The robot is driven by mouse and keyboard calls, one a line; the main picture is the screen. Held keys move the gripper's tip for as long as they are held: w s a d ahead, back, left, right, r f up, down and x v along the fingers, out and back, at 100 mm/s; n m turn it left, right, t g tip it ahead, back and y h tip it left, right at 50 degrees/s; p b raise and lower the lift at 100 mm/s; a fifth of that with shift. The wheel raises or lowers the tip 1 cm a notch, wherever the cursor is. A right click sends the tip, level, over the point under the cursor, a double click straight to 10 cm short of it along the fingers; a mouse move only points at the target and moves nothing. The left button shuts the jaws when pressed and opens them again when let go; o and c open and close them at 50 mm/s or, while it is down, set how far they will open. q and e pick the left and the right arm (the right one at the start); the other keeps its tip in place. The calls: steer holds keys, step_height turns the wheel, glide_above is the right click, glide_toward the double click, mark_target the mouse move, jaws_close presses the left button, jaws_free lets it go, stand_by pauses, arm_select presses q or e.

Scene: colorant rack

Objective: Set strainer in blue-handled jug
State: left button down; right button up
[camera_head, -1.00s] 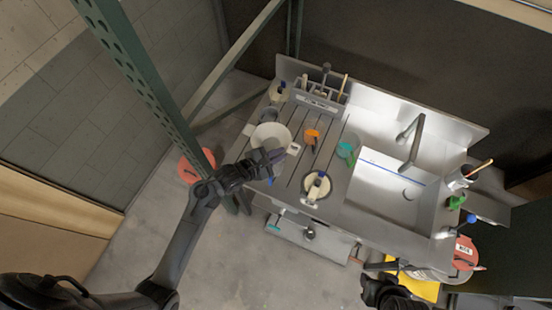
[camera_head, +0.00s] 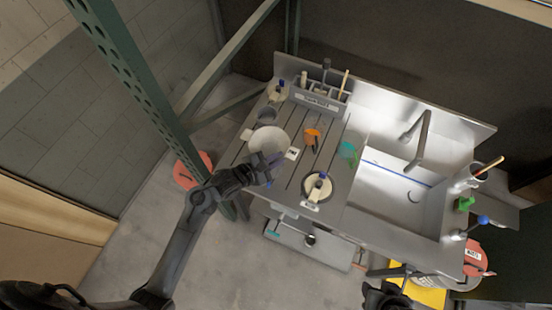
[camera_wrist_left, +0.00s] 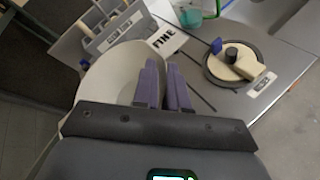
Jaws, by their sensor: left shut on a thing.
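The strainer is a wide pale bowl (camera_head: 268,141) at the left front of the steel counter; it also shows in the left wrist view (camera_wrist_left: 105,80). A tag marked FINE (camera_wrist_left: 166,39) is beside its rim. My left gripper (camera_head: 274,164) is at the strainer's near right edge, and its purple fingers (camera_wrist_left: 163,82) are closed on the rim. A grey cup or jug (camera_head: 266,115) stands just behind the strainer; its handle colour is unclear, so I cannot confirm it is the blue-handled jug. My right gripper (camera_head: 383,296) is dark at the bottom edge, its jaws unclear.
An orange-handled jug (camera_head: 312,136) and a green-handled jug (camera_head: 347,152) stand right of the strainer. A round pale container with a blue knob (camera_head: 318,186) is near the front edge. A grey caddy (camera_head: 319,97) stands at the back. The sink (camera_head: 390,200) is at right.

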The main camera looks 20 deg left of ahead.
arm_select(q)
steer(key=shift+f, duration=0.35)
steer(key=shift+f, duration=0.3)
